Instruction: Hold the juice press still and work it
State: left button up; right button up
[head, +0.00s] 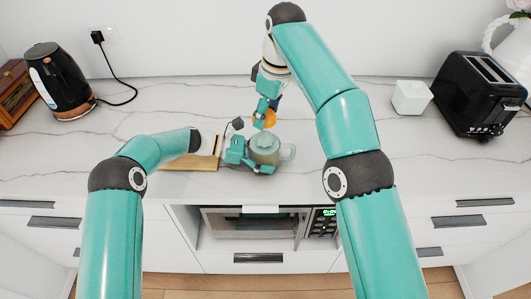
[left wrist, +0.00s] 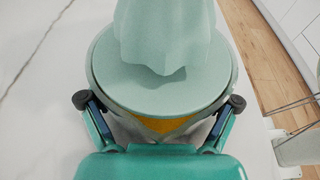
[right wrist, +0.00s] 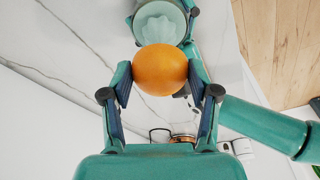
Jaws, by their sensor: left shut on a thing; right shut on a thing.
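The pale green juice press (head: 266,147) stands on the marble counter near its front edge, its clear handle toward the right. My left gripper (head: 243,152) is shut around the press's body from the left, below the rim. In the left wrist view the press (left wrist: 165,85) shows its ridged cone from above, with a yellow-orange patch below the rim between the fingers. My right gripper (head: 266,112) is shut on an orange (right wrist: 160,70) and holds it above and behind the press. The orange is partly hidden by the gripper in the head view.
A wooden board (head: 187,163) lies left of the press, partly under my left arm. A black kettle (head: 58,82) stands at the far left, a white box (head: 411,97) and black toaster (head: 478,92) at the right. A microwave (head: 255,223) sits below the counter.

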pick_arm(q)
jog(key=o, duration=1)
jog(key=shift+c, duration=0.2)
